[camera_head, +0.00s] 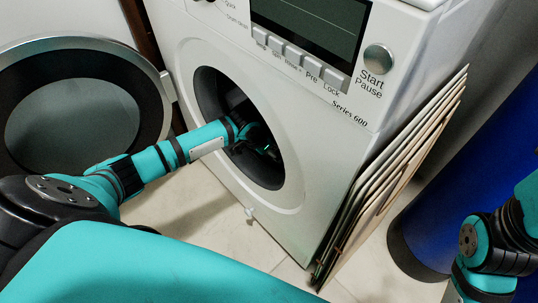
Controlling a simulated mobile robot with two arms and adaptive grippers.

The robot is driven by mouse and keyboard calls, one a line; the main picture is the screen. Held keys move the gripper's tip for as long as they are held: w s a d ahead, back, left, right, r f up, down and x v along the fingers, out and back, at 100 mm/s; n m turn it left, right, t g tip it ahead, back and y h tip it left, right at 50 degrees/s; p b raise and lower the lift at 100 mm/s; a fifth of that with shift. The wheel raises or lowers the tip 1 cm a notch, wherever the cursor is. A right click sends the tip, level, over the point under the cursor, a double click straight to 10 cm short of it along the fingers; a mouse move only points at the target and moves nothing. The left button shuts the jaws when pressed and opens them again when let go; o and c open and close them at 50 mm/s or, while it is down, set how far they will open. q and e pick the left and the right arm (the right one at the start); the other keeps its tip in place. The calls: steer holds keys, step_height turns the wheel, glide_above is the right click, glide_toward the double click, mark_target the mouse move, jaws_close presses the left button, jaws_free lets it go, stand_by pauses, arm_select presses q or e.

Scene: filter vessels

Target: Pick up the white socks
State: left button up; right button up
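No white socks can be made out in this view. The white washing machine (330,190) has its round door (75,105) swung open to the left. My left arm reaches through the round opening, and my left gripper (262,142) is inside the dark drum (265,172). Its fingers are lost in shadow, so I cannot tell whether they are open or shut or hold anything. A small green glint shows near it. Most of the drum's inside is hidden by darkness and by my arm. Part of my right arm shows at the right edge, but its gripper is out of view.
Several thin flat panels (395,180) lean against the machine's right side. A large blue cylinder (455,175) with a dark base stands right of them. A small white piece (250,213) shows low by the machine's front. The tiled floor (215,225) in front is partly clear.

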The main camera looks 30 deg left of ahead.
arm_select(q)
steer(key=c, duration=1)
steer(key=shift+r, duration=0.1)
